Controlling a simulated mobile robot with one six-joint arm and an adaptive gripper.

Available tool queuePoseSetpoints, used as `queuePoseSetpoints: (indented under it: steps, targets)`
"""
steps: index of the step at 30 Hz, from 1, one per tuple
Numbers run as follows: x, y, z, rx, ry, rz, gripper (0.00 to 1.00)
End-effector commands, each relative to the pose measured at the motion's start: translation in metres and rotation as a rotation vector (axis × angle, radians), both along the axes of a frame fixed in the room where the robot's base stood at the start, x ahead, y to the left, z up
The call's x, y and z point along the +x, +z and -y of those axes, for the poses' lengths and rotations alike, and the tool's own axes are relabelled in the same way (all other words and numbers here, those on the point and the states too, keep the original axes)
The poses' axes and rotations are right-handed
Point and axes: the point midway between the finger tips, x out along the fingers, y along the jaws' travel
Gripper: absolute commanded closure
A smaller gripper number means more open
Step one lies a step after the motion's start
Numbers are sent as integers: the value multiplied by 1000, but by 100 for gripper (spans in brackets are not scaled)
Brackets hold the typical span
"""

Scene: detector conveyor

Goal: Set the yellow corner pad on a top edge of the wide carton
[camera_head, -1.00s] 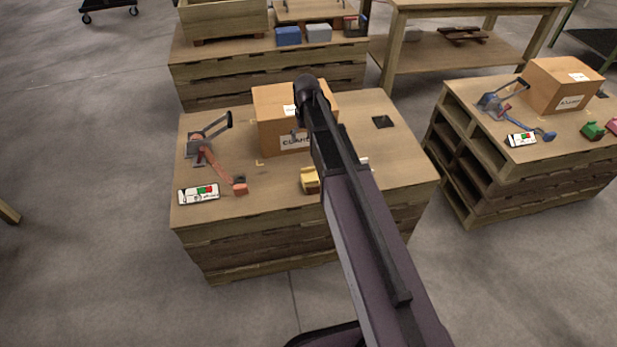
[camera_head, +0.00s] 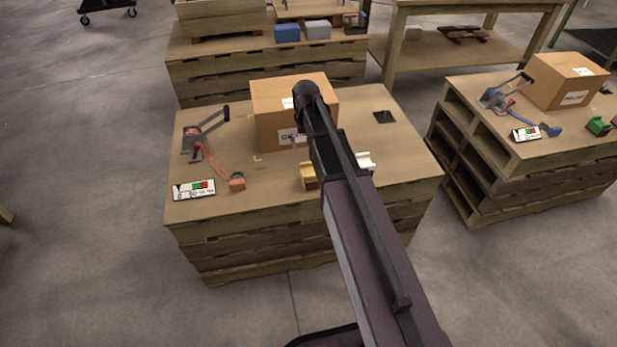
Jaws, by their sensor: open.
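The wide carton (camera_head: 270,105) is a closed brown box with a printed label on its front. It stands towards the back of the near wooden bench (camera_head: 225,203). The yellow corner pad (camera_head: 308,177) lies on the bench in front of the carton, partly covered by my arm. My gripper (camera_head: 296,139) is mostly hidden by my own arm; a small grey part shows against the carton's front. It is apart from the yellow pad and holds nothing that I can see. Its gap to the carton cannot be told.
A white pad (camera_head: 366,160) lies right of my arm, and a dark square (camera_head: 384,117) lies further back. A red-handled strap tool (camera_head: 212,160) and a display card (camera_head: 194,189) lie at the left. Another bench (camera_head: 470,160) at the right carries a carton (camera_head: 563,85).

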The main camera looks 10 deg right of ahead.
Motion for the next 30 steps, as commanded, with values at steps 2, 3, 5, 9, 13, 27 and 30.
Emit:
queuePoseSetpoints:
  steps: [2,3,5,9,13,27,30]
  targets:
    - [0,-10,0,0,0,0,0]
    - [0,-14,0,0,0,0,0]
    - [0,-18,0,0,0,0,0]
    - [0,-28,0,0,0,0,0]
    - [0,-33,0,0,0,0,0]
    - [0,-34,0,0,0,0,0]
    - [0,-36,0,0,0,0,0]
